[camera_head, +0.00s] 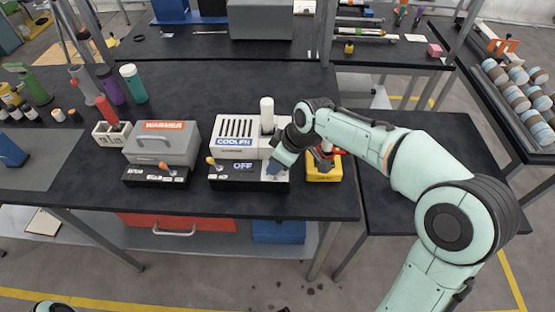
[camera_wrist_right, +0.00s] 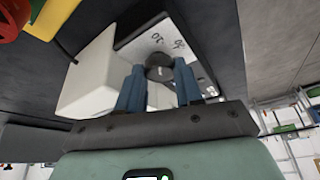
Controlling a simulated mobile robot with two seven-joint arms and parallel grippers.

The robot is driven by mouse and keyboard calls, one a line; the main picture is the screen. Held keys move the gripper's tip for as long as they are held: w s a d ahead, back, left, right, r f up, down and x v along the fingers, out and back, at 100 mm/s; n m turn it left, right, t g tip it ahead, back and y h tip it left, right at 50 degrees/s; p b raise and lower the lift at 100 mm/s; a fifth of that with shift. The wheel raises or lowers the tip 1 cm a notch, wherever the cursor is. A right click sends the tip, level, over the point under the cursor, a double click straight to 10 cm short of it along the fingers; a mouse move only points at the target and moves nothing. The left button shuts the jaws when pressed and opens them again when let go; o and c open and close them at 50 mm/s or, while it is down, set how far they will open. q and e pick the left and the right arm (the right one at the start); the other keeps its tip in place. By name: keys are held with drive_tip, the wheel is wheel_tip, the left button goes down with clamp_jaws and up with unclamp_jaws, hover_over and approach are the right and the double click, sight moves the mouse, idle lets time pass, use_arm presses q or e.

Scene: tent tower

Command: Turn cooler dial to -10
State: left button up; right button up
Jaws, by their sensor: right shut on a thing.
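The cooler (camera_head: 230,147) is a white box labelled COOLER on the dark table, with a vented top and a black front panel. Its display (camera_head: 242,167) reads OFF, and an orange-tipped lever (camera_head: 211,161) is on the panel's left. My right gripper (camera_head: 275,167) is at the right end of the front panel and hides the dial in the head view. In the right wrist view, the dark round dial (camera_wrist_right: 159,68) sits between the blue fingers (camera_wrist_right: 159,85), which are shut on it. Numbers on the white plate beside it are partly readable. My left gripper is out of view.
The warmer (camera_head: 165,142) stands left of the cooler, with a rack (camera_head: 112,133) beside it. A yellow device (camera_head: 325,170) with red parts is close to the right of my gripper. A white cylinder (camera_head: 267,113) stands on the cooler.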

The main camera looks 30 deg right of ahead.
drive_tip(key=shift+n, duration=0.3)
drive_tip(key=o, duration=1)
